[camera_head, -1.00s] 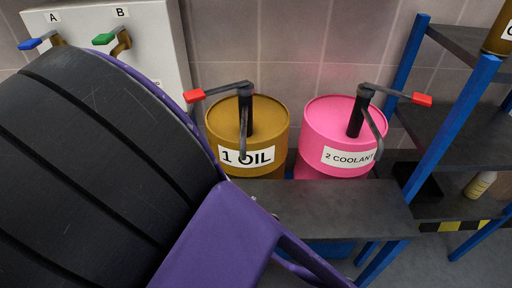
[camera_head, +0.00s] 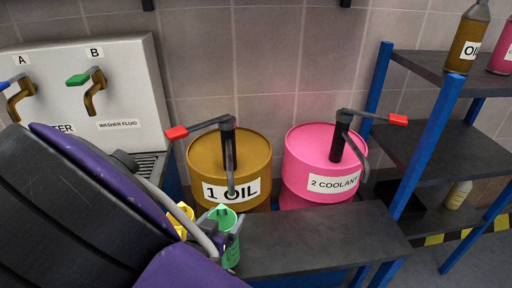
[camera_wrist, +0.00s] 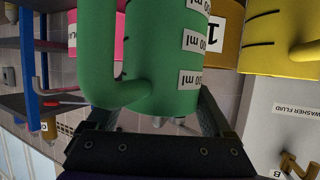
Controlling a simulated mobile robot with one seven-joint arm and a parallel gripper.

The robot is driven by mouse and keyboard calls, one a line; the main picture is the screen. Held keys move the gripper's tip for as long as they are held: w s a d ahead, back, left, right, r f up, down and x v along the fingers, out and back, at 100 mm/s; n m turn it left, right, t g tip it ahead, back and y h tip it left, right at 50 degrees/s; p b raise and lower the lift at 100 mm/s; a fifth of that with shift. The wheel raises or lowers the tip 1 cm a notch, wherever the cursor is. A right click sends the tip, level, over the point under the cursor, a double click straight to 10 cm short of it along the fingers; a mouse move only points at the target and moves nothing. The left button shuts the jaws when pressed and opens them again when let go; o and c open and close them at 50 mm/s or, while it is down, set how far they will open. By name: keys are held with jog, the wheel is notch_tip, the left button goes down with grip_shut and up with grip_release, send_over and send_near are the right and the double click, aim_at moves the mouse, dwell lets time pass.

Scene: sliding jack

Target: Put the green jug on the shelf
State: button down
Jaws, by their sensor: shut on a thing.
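The green jug (camera_head: 229,250) is at the left end of the dark bench in the head view, partly hidden by my arm. In the wrist view the green jug (camera_wrist: 165,65) fills the upper middle, with its handle at left and volume labels at right. My gripper (camera_wrist: 148,108) is shut on it, a finger on each side. I cannot tell whether the jug touches the bench. The shelf (camera_head: 440,138) stands at right, with blue posts and dark boards.
A yellow jug (camera_head: 181,219) is close beside the green one. The oil drum (camera_head: 229,165) and pink coolant drum (camera_head: 320,165) have pump levers. Bottles (camera_head: 468,38) stand on the top board; the middle board looks clear. The dark bench (camera_head: 315,238) has free room.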

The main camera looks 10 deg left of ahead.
jog(key=b+x, duration=0.1)
jog(key=x, duration=0.7)
jog(key=shift+f+b, duration=0.25)
jog(key=shift+b, duration=0.15)
jog(key=shift+f, duration=0.2)
grip_release()
jog(key=p+v, duration=0.2)
jog(key=v, duration=1)
jog(key=shift+r+p, duration=0.25)
jog(key=shift+p, duration=0.05)
